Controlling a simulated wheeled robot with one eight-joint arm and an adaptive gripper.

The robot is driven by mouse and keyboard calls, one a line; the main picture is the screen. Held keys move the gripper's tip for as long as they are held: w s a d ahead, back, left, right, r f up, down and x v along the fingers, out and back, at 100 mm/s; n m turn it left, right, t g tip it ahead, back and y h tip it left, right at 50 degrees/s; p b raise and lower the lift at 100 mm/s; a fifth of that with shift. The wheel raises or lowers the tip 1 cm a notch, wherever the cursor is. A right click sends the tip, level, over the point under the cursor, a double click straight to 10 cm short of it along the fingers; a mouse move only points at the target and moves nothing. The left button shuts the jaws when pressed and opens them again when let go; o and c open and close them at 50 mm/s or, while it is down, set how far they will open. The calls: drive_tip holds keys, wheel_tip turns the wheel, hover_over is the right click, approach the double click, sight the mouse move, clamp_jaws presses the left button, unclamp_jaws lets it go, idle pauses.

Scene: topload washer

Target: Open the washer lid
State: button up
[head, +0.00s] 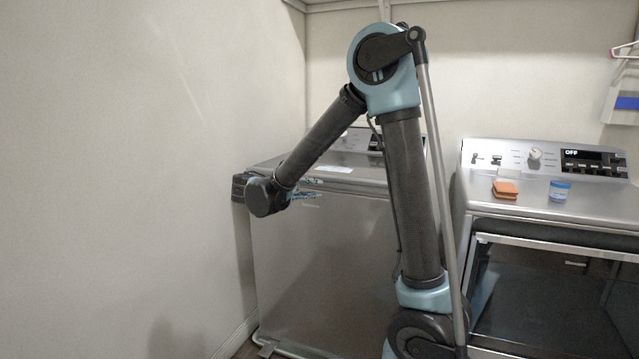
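The washer (325,265) is the grey top-load machine at the left, partly hidden behind my arm. Its lid (350,178) looks flat and shut on top, with a pale label (335,169) towards the back. My arm reaches down to the washer's front left top corner. My gripper (303,195) seems to be the small blue and dark part beside the wrist, at the front top edge of the washer. It is small and partly hidden by the wrist. I cannot tell whether it touches the lid or whether its fingers are open.
A second machine (545,205) with a dark open front stands at the right. An orange sponge stack (505,190) and a blue-and-white jar (559,190) sit on it. A wall (130,150) is close on the left. A hanger (625,50) hangs at the upper right.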

sight(321, 179)
drive_tip(key=s+a+t, duration=0.2)
drive_tip(key=a, duration=0.8)
drive_tip(key=shift+n+t, duration=0.3)
drive_tip(key=x, duration=1.7)
drive_tip(key=shift+w+d+r, duration=0.1)
drive_tip(key=shift+w+d, duration=0.1)
drive_tip(key=shift+d, duration=0.25)
drive_tip(key=shift+c, duration=0.2)
clamp_jaws()
drive_tip(key=shift+d+h, duration=0.15)
drive_tip(key=shift+h, duration=0.15)
drive_tip(key=shift+r, duration=0.1)
